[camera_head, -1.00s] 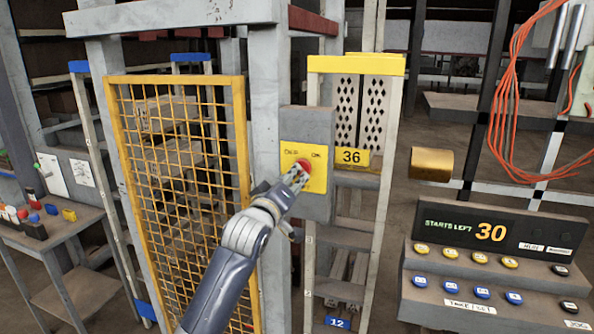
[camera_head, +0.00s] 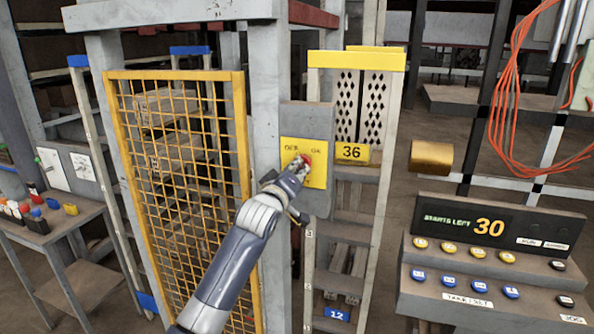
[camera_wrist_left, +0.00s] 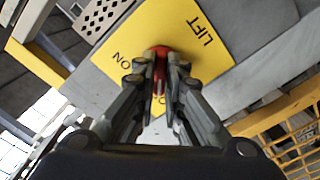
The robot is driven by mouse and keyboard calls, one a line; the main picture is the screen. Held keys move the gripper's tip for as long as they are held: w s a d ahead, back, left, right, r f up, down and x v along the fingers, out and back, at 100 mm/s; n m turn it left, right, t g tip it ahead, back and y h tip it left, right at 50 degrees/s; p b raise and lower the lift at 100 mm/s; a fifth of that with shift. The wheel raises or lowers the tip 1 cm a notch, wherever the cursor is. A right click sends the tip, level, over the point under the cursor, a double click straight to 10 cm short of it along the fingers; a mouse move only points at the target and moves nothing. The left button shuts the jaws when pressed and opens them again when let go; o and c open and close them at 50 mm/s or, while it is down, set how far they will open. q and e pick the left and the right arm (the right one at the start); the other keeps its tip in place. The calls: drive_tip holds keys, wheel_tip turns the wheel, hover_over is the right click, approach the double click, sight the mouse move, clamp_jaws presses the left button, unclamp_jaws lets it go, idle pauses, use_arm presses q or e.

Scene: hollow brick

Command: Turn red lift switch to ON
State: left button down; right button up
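The red lift switch (camera_head: 306,158) is on a yellow plate (camera_head: 316,148) fixed to a grey box on the post. In the left wrist view, the red switch (camera_wrist_left: 157,53) shows between the finger pads, below the word LIFT, with ON to its left. Another label is mostly hidden behind the fingers. My left gripper (camera_head: 297,165) is at the plate, its fingers closed in on both sides of the switch; it fills the lower middle of the wrist view (camera_wrist_left: 158,70). The fingers partly cover the switch, so its exact angle is unclear. My right gripper is out of view.
A yellow mesh gate (camera_head: 180,190) stands left of the post. A yellow-topped frame with a 36 tag (camera_head: 352,152) stands just right of the plate. A button console (camera_head: 490,270) reading STARTS LEFT 30 is at lower right. A workbench (camera_head: 45,235) is at far left.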

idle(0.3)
use_arm(q)
drive_tip(key=shift+m, duration=0.3)
drive_tip(key=shift+m+p, duration=0.3)
drive_tip(key=shift+m, duration=0.6)
drive_tip(key=m+p, duration=0.3)
drive_tip(key=m, duration=1.2)
drive_tip(key=shift+m, duration=0.4)
